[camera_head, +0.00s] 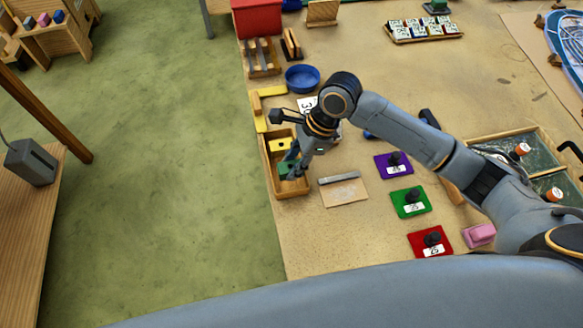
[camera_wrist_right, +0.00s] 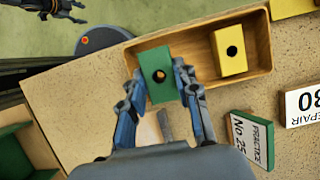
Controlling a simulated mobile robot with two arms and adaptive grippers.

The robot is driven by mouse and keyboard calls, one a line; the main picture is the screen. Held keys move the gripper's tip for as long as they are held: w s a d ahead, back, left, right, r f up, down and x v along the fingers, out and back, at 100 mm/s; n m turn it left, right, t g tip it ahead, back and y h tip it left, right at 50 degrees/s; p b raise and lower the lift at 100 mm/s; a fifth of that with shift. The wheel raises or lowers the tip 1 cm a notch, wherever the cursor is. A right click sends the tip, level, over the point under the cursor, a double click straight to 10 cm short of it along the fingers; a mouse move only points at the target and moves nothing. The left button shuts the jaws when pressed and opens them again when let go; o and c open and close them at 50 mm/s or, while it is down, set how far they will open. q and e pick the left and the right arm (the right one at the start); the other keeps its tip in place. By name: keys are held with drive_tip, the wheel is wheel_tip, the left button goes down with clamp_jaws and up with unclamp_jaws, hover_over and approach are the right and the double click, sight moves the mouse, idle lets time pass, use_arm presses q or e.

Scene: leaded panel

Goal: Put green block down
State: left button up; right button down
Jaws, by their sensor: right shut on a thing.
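The green block (camera_head: 287,168) has a dark round hole in its top; it also shows in the right wrist view (camera_wrist_right: 154,62). My right gripper (camera_wrist_right: 159,80) is shut on it, one finger on each side. The block is at one end of an open wooden tray (camera_head: 267,163), whose rim shows in the wrist view (camera_wrist_right: 196,27). I cannot tell whether the block touches the tray floor. A yellow block (camera_wrist_right: 230,50) with a similar hole lies at the tray's other end, apart from the green one.
Beside the tray lie a tan pad (camera_head: 345,193) with a grey bar (camera_head: 339,178). A blue bowl (camera_head: 302,77) stands beyond. Purple (camera_head: 383,168), green (camera_head: 417,209) and red (camera_head: 417,243) mats with dark knobs lie to the right. The table's left edge is close to the tray.

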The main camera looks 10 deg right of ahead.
drive_tip(key=f, duration=0.1)
drive_tip(key=f+p, duration=0.1)
drive_tip(key=f, duration=0.1)
drive_tip(key=shift+w+a+f, duration=0.1)
drive_tip(key=shift+w+a, duration=0.1)
drive_tip(key=shift+f, duration=0.25)
use_arm(q)
drive_tip(key=shift+s+a+r, duration=0.1)
drive_tip(key=shift+s+r, duration=0.15)
drive_tip(key=shift+s, duration=0.35)
drive_tip(key=shift+s+a+r, duration=0.1)
drive_tip(key=shift+s+r, duration=0.1)
drive_tip(key=shift+s, duration=0.4)
use_arm(e)
drive_tip(key=c, duration=1)
unclamp_jaws()
drive_tip(key=shift+f, duration=0.1)
drive_tip(key=shift+c, duration=0.2)
use_arm(q)
drive_tip(key=shift+w, duration=0.3)
use_arm(e)
drive_tip(key=shift+o, duration=0.3)
use_arm(q)
drive_tip(key=shift+r, duration=0.1)
